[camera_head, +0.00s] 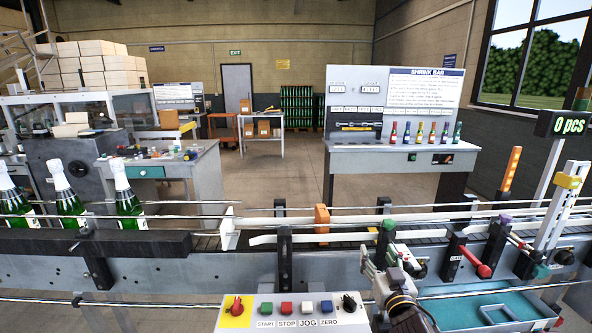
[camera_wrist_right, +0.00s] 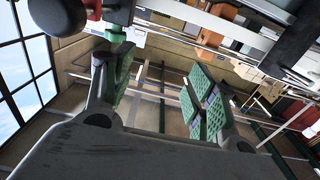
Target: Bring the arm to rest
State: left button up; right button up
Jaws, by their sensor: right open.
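My right arm comes up from the bottom edge in the head view. Its gripper (camera_head: 396,250) is in front of the conveyor's near side, just right of the control panel. In the right wrist view the gripper (camera_wrist_right: 160,68) has its two green-padded fingers spread apart, with nothing between them. A red knob (camera_wrist_right: 93,9) and dark metal parts are close beyond the left finger in that view; I cannot tell whether they touch it. My left gripper is not in view.
Foil-topped green bottles (camera_head: 129,203) stand on the conveyor (camera_head: 180,268) at left. A control panel (camera_head: 262,312) with buttons is at front centre. A red-handled lever (camera_head: 482,270) and a teal tray (camera_head: 463,314) are at right. A counter display (camera_head: 562,124) reads 0 pcs.

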jog(key=s+d+f+g+h, duration=0.2)
jog(key=s+f+g, duration=0.6)
jog(key=s+f, duration=0.7)
jog(key=s+a+f+n+g+y, duration=0.2)
jog(key=s+f+g, duration=0.6)
jog(key=s, duration=0.5)
notch_tip(320, 180, down, 33)
jog(key=s+d, duration=0.2)
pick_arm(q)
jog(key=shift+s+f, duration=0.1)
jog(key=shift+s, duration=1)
pick_arm(e)
jog(key=s+d+f, duration=0.3)
jog(key=s+f, duration=0.7)
jog(key=s+d+f+h, duration=0.1)
jog(key=s+d+f, duration=0.3)
jog(key=s+f, duration=0.6)
jog(key=shift+s+f+g, duration=0.3)
jog(key=shift+s+g, duration=0.1)
jog(key=shift+s, duration=0.15)
